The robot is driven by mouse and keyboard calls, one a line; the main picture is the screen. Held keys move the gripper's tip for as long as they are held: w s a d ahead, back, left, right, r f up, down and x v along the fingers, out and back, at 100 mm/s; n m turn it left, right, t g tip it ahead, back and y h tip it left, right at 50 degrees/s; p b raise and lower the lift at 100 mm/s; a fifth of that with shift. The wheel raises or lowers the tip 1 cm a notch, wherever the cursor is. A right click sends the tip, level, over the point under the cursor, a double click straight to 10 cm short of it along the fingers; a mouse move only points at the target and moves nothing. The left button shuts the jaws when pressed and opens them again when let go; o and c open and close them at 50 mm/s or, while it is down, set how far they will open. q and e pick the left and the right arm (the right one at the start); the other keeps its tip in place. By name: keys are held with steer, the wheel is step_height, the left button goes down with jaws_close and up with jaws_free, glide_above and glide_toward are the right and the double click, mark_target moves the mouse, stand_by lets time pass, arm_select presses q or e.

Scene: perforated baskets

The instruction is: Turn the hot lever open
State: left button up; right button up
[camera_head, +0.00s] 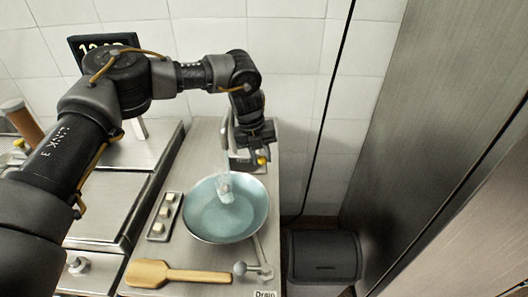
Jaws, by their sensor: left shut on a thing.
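My left gripper (256,150) is at the back right of the sink counter, just right of the curved metal spout (227,125). It is shut on what seems to be the hot lever, which the gripper itself mostly hides, so its angle cannot be told. A dark plate (243,166) shows partly below the gripper. The round blue-grey basin (205,222) is in front of it, with a pale translucent streak (226,187) between spout and basin that looks like water. My right gripper is not in view.
A metal drain lever (258,268) stands at the front right, by a "Drain" label (265,294). A dark bin (322,257) stands to the right.

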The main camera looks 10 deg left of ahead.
arm_select(q)
steer(key=shift+s+a+m+p, duration=0.15)
steer(key=shift+a+m+p, duration=0.2)
steer(key=shift+m, duration=0.55)
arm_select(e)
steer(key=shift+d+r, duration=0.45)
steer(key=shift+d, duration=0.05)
arm_select(q)
steer(key=shift+a, duration=0.1)
steer(key=o, duration=1)
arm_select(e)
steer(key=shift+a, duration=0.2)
